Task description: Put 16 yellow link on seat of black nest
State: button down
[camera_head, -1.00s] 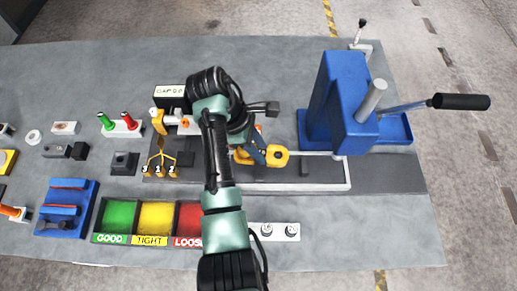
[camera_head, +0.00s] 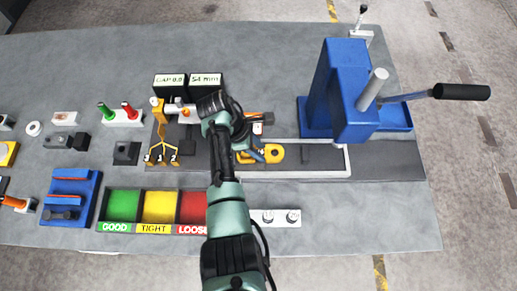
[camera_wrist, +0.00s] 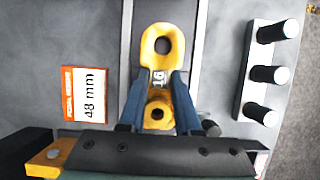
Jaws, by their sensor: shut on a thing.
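The yellow link (camera_wrist: 162,45), marked 16, has a large ring at one end and a smaller ring at the other. My gripper (camera_wrist: 158,88) is shut on its middle, with a blue finger on each side in the wrist view. In the head view the link (camera_head: 275,153) and my gripper (camera_head: 257,152) are over the dark strip left of the blue press. I cannot tell whether the link touches the surface below. A black block with a recessed top (camera_head: 126,153), possibly the black nest, stands left of the strip; nothing yellow sits on it.
The blue press (camera_head: 340,95) with its long lever (camera_head: 460,92) stands at right. Green, yellow and red bins (camera_head: 158,207) lie at front. A three-peg rail (camera_wrist: 267,75) lies beside the link.

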jog(key=shift+s+f, duration=0.25)
jog(key=shift+f, duration=0.1)
